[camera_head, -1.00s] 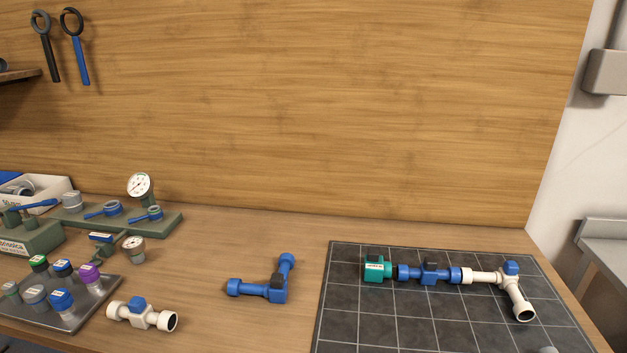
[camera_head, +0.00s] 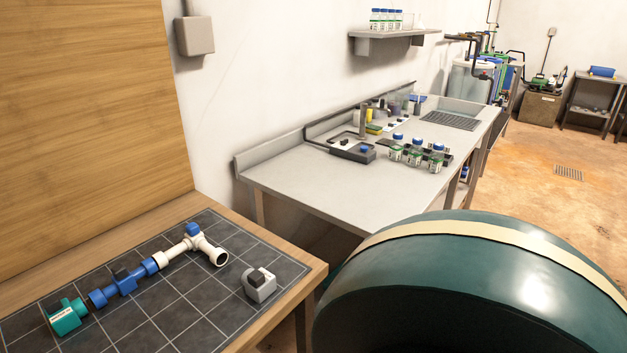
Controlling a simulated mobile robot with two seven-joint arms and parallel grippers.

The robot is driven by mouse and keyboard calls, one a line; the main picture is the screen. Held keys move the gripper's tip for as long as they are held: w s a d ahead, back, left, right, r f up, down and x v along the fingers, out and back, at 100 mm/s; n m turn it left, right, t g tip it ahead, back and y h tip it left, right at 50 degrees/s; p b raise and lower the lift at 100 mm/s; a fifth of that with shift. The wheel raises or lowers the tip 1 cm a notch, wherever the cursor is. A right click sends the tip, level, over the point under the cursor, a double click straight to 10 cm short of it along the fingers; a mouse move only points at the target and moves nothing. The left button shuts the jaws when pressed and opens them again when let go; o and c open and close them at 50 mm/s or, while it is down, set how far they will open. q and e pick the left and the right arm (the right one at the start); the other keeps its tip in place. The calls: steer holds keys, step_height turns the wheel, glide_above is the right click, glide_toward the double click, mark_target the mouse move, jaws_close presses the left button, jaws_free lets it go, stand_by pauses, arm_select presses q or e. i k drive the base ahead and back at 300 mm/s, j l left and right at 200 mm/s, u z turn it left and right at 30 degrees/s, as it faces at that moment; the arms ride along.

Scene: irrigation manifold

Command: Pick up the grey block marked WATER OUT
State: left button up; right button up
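A grey block (camera_head: 260,284) with a dark piece on it sits on the right part of the dark gridded mat (camera_head: 190,310), near the mat's right edge. No marking can be read on it from here. It stands apart from the joined pipe run on the same mat. That run has a green end piece (camera_head: 66,316), a blue valve (camera_head: 124,281) and a white tee-like fitting (camera_head: 198,246) with a blue cap. Neither of my grippers is in view.
A large dark green rounded body with a beige band (camera_head: 480,232) fills the lower right, close to the wooden table's right end. Behind stands a grey bench (camera_head: 310,185) with bottles (camera_head: 413,153). The mat around the grey block is clear.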

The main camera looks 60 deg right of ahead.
mark_target(260, 283)
steer(key=z, duration=1.5)
